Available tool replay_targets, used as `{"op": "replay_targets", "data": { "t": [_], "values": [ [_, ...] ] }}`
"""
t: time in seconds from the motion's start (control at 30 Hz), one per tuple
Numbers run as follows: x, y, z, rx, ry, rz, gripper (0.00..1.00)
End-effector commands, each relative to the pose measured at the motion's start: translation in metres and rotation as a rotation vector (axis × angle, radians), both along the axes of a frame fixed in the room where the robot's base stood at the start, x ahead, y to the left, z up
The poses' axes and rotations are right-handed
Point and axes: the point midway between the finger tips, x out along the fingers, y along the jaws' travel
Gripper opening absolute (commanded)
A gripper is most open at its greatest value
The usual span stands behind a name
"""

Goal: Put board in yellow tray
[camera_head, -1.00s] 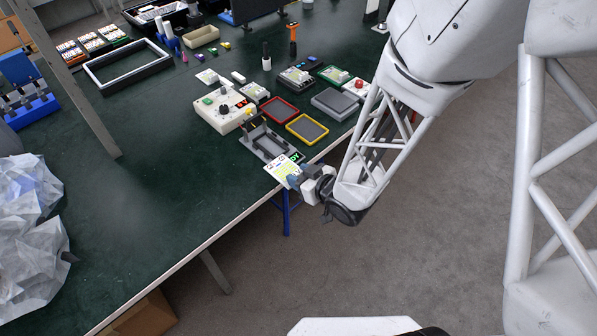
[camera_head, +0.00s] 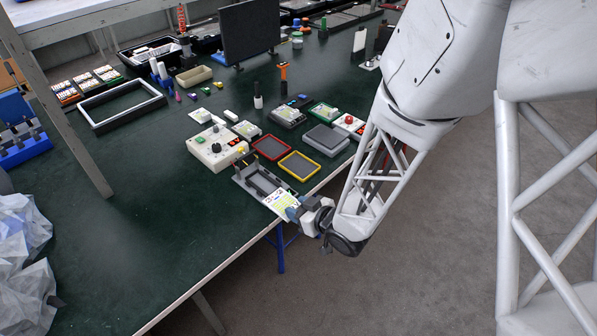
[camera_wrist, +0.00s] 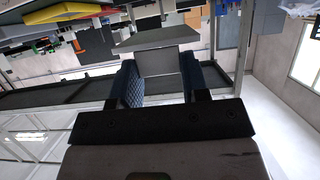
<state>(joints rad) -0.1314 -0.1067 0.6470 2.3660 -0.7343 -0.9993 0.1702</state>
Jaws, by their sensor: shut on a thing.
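The board (camera_head: 280,204) is a small flat plate with white, yellow and green markings in the head view. My gripper (camera_head: 294,212) is shut on its near end, at the table's front edge. In the wrist view a grey piece (camera_wrist: 165,70) shows between the blue finger pads of my gripper (camera_wrist: 168,82). The yellow tray (camera_head: 299,165), yellow-rimmed with a grey floor, lies flat and empty on the table, beyond the board and slightly right. The board is apart from this tray.
A grey fixture (camera_head: 240,177) lies just behind and left of the board; contact is unclear. A red tray (camera_head: 271,148) lies left of the yellow one. A white control box (camera_head: 216,149) stands behind the fixture.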

Motion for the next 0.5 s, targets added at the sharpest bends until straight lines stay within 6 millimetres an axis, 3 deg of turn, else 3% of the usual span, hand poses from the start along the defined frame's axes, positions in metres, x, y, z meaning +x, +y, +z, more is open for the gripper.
{"op": "replay_targets", "data": {
  "t": [0.5],
  "values": [
    [0.05,-0.059,-0.004,-0.001,-0.003,-0.001,0.18]
  ]
}}
